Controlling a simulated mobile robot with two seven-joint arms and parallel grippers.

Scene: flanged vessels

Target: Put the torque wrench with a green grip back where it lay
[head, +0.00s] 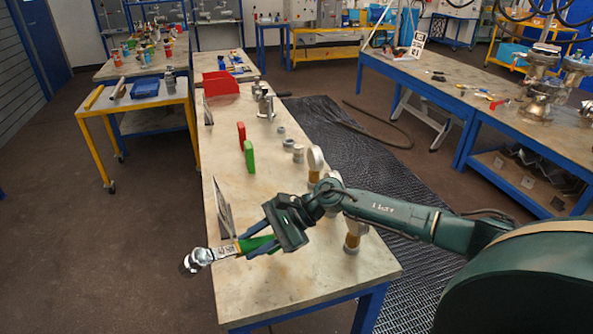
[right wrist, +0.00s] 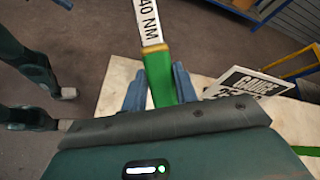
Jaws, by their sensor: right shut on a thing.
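The torque wrench (head: 225,251) has a green grip, a white label and a metal head. My right gripper (head: 260,246) is shut on its green grip, over the near left part of the long workbench (head: 330,277). The metal head sticks out to the left, past the bench edge and over the floor. In the right wrist view the green grip (right wrist: 158,77) sits between the blue fingers, and the label reads "40 NM". My left gripper is not seen in the head view.
A standing sign (head: 222,207) is just behind the wrench; in the right wrist view it reads "GAUGE" (right wrist: 248,84). Metal fittings (head: 289,145) line the right side. The bench's near left surface looks bare.

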